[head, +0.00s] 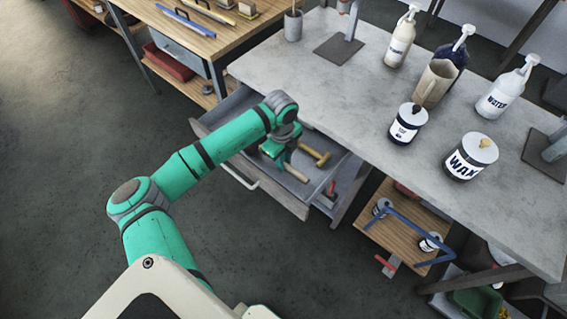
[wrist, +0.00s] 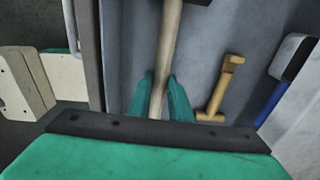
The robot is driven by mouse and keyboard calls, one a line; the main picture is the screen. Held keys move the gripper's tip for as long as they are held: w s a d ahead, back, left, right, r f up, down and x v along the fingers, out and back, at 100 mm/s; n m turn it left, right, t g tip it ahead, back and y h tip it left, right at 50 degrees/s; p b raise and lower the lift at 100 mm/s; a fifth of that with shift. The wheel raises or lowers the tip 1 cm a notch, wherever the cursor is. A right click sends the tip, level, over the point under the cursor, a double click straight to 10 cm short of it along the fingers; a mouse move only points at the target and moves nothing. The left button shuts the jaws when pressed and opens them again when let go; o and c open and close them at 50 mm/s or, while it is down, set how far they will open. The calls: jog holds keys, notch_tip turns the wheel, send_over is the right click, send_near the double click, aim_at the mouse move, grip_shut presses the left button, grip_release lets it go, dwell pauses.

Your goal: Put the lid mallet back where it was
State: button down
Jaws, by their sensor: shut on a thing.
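My gripper (wrist: 161,88) is shut on the pale wooden handle of the lid mallet (wrist: 169,45). The mallet's dark head is at the top edge of the wrist view and partly cut off. In the head view my gripper (head: 279,147) is over the open drawer (head: 264,188) under the grey bench; my arm hides part of it. I cannot tell whether the mallet touches the drawer floor. To the right of the mallet lies a yellow-brown wooden tool (wrist: 222,88), which also shows in the head view (head: 316,154).
A red tool (head: 331,188) is near the drawer's right end. The grey bench (head: 345,110) holds a wax tin (head: 464,163), a smaller tin (head: 404,128) and bottles (head: 400,40).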

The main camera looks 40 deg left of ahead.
jog(key=shift+f, duration=0.8)
jog(key=c, duration=1.6)
grip_release()
jog(key=shift+f, duration=0.1)
jog(key=r, duration=1.2)
jog(key=shift+a+r, duration=0.15)
jog(key=shift+a, duration=0.1)
